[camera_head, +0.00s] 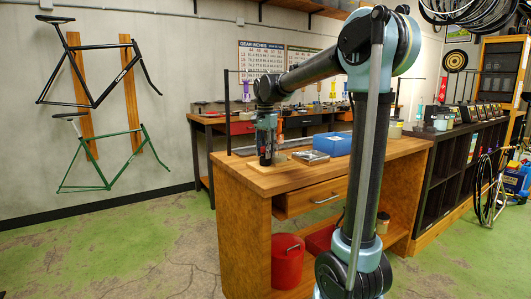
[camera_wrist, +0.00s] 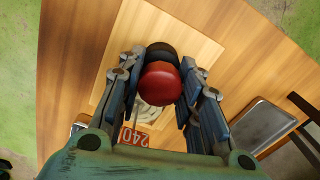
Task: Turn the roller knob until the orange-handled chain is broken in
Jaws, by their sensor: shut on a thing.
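A round red knob (camera_wrist: 160,84) sits between the two fingers of my gripper (camera_wrist: 162,66) in the wrist view. The fingers are shut on it from both sides. A dark round part (camera_wrist: 161,50) shows just beyond the knob. Below them lies a pale wooden board (camera_wrist: 190,35) on the workbench. In the head view my gripper (camera_head: 266,160) points down at the board on the left end of the bench. The knob is too small or hidden to make out there. I cannot identify the orange-handled chain with certainty in either view.
The wooden workbench (camera_head: 345,165) also holds a blue bin (camera_head: 332,144) and a metal tray (camera_head: 311,157). The tray shows at right in the wrist view (camera_wrist: 262,126). A red label reading 240 (camera_wrist: 133,137) is near my gripper. A red bucket (camera_head: 287,262) stands below.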

